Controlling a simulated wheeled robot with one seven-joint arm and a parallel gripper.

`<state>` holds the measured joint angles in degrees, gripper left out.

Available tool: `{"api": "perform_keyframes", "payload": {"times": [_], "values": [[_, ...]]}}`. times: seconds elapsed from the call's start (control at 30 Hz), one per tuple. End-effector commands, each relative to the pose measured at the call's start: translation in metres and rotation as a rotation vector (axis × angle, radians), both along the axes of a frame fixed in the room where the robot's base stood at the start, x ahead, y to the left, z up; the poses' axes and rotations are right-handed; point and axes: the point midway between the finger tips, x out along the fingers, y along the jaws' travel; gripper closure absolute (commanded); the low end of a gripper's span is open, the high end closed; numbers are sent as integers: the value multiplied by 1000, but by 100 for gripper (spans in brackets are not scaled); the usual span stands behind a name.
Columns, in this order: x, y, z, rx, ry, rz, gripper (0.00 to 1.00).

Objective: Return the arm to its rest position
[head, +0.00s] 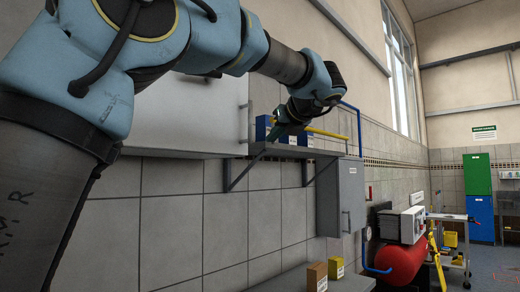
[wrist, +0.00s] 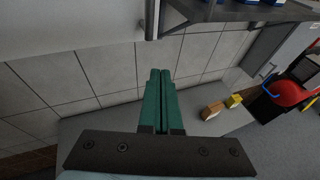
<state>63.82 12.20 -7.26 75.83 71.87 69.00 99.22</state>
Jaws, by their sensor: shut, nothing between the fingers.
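My gripper (head: 270,134) shows in the head view at the end of my raised, outstretched blue and grey arm, in front of the wall shelf (head: 310,152). It appears small and dark there, and overlaps the shelf. In the wrist view its two green fingers (wrist: 160,73) lie side by side, shut and empty. Past the fingertips in the wrist view is the tiled wall (wrist: 108,65). The shelf's edge is up and to the right of them. I cannot tell the exact gap between fingers and shelf.
Blue boxes (head: 264,127) stand on the shelf, with a yellow bar (head: 328,134) beside them. A grey wall box (head: 341,195) hangs below. Lower down are a brown box (head: 317,274), a yellow box (head: 336,267) and a red tank (head: 400,262). Open floor (head: 490,262) lies at right.

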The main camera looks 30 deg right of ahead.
Motion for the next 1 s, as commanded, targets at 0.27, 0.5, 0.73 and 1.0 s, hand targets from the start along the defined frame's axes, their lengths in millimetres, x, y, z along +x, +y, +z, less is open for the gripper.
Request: {"api": "perform_keyframes", "payload": {"times": [0.27, 0.5, 0.73, 1.0], "values": [[-3, 0, -1, -3, 4, 3, 100], [38, 43, -76, -154, 170, 131, 100], [73, 144, -207, -514, 443, 489, 100], [46, 283, -345, -1079, 614, 1161, 100]]}}
